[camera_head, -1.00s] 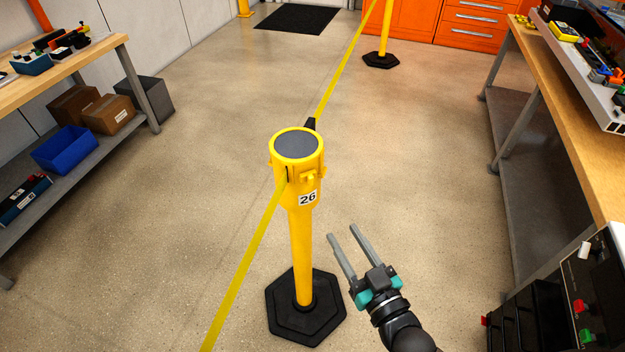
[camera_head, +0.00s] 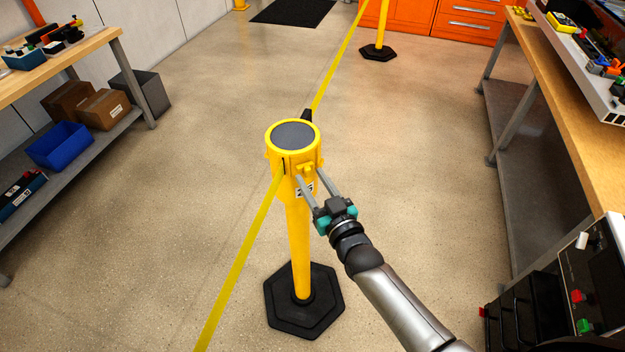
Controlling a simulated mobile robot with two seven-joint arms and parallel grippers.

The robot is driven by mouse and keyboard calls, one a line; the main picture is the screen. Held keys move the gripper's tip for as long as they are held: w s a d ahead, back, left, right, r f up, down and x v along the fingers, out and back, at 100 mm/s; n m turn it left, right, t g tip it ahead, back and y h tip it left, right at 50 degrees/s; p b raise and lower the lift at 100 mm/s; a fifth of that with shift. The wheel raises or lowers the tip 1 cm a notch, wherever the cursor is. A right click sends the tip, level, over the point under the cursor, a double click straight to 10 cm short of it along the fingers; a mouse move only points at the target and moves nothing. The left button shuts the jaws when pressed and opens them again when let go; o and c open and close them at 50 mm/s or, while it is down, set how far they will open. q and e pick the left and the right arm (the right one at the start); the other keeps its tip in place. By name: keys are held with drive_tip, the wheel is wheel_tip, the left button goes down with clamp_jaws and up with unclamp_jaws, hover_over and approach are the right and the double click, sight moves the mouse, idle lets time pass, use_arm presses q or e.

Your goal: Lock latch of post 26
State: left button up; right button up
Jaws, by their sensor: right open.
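Post 26 (camera_head: 299,235) is a yellow upright post on a black hexagonal base, with a dark disc on top of its head. A small yellow latch (camera_head: 306,168) sticks out from the front right of the head. A yellow belt (camera_head: 240,256) runs from a slot in the head to the lower left. My right gripper (camera_head: 312,177) is open, its two grey fingers pointing up at the head just below the latch and partly covering the number label (camera_head: 304,189). I cannot tell whether the fingers touch the post. My left gripper is not in view.
A second yellow post (camera_head: 382,25) stands at the back, with a belt (camera_head: 335,70) running towards it. A wooden bench (camera_head: 560,110) is on the right, a shelved bench (camera_head: 85,48) on the left. A black control box (camera_head: 590,285) stands at lower right. The floor between is clear.

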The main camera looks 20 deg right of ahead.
drive_tip(key=shift+w, duration=0.25)
drive_tip(key=shift+c, duration=0.4)
clamp_jaws()
idle(0.9)
